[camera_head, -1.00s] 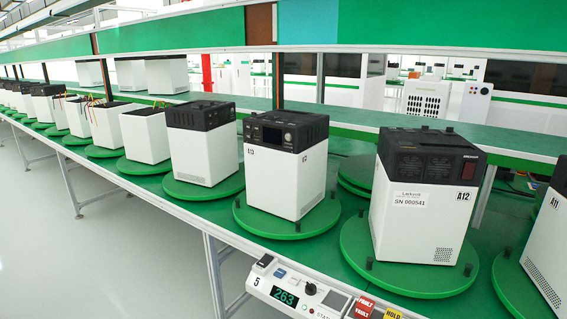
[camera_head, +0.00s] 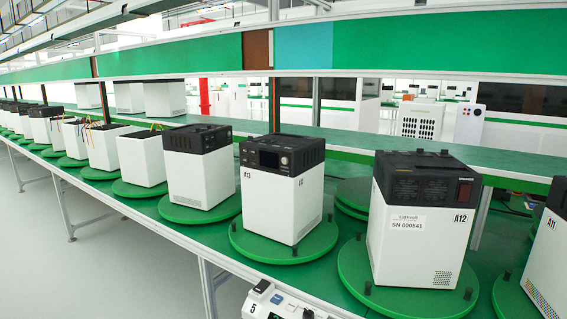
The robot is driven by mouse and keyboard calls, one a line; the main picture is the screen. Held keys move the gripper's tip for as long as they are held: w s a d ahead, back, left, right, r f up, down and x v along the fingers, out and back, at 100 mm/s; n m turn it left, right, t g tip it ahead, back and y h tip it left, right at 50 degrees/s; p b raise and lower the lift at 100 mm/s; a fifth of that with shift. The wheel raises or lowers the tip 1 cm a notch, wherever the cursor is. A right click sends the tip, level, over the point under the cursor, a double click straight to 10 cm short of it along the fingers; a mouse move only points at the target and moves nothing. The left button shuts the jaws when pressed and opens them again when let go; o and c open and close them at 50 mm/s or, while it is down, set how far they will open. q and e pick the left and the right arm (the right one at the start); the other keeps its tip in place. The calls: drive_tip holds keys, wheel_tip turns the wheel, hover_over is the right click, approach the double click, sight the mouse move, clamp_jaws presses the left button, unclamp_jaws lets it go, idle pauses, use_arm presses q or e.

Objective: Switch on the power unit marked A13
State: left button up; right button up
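The power unit marked A13 (camera_head: 281,190) is a white box with a black top section, standing upright on a green turntable (camera_head: 262,246) near the picture's middle. Neither of my grippers is in view.
The unit marked A12 (camera_head: 416,225) stands to the right with a red switch on its black top; A11 (camera_head: 551,250) is cut off at the right edge. Several more units line the bench to the left. A control panel (camera_head: 283,302) sits on the front edge. The left floor is clear.

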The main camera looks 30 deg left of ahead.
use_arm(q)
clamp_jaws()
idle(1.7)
